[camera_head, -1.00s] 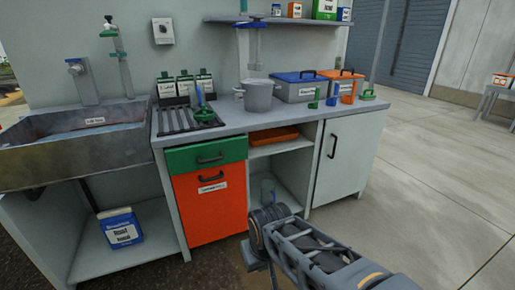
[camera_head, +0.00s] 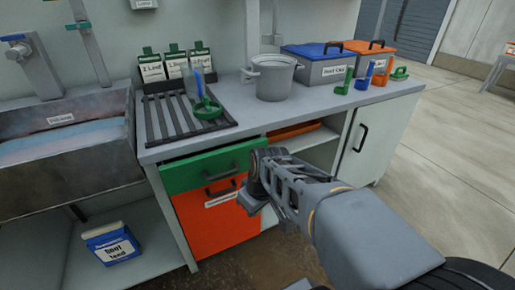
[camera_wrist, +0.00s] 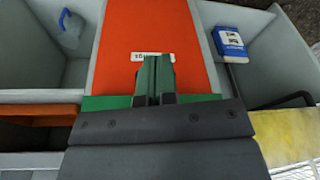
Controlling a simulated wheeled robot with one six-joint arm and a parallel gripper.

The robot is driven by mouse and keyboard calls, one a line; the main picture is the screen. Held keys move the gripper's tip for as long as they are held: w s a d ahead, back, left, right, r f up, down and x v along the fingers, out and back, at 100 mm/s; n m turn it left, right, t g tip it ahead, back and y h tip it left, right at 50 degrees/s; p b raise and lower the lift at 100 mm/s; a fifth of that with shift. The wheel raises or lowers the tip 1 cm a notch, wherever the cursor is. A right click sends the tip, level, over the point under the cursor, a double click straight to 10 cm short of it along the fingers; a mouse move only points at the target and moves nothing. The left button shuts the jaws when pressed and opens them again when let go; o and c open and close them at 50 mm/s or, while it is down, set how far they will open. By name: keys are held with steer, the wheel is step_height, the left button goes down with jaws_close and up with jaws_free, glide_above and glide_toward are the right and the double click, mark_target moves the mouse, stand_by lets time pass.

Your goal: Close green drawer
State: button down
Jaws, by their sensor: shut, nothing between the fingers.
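The green drawer (camera_head: 208,171) is under the counter, above an orange door. Its front looks slightly proud of the orange door, so it appears partly open; its exact gap is hard to tell. In the wrist view my gripper (camera_wrist: 155,76) is shut and empty, pointing over the orange door. A strip of the green drawer (camera_wrist: 104,103) shows behind it. Contact cannot be told.
The orange door (camera_head: 212,222) has a dark handle and a white label. A sink (camera_head: 65,150) is at left, with a blue-and-white box (camera_head: 110,243) below. The counter holds a pot (camera_head: 274,80), a rack (camera_head: 185,118) and lidded boxes (camera_head: 326,75). An open shelf with an orange tray (camera_head: 293,130) is at right.

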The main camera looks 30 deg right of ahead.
steer(key=w+d+r+n+t+y+p, duration=0.2)
steer(key=w+d+r+n, duration=0.2)
steer(key=d+n, duration=0.25)
steer(key=w+d+r+n+t+y+p, duration=0.1)
steer(key=w+d+r+n+p, duration=0.1)
steer(key=w+d+r+n, duration=0.45)
steer(key=w+d+b+x, duration=0.1)
steer(key=b+x, duration=0.1)
steer(key=x, duration=0.9)
steer(key=shift+w+d, duration=0.25)
steer(key=shift+w, duration=0.05)
steer(key=shift+f, duration=0.1)
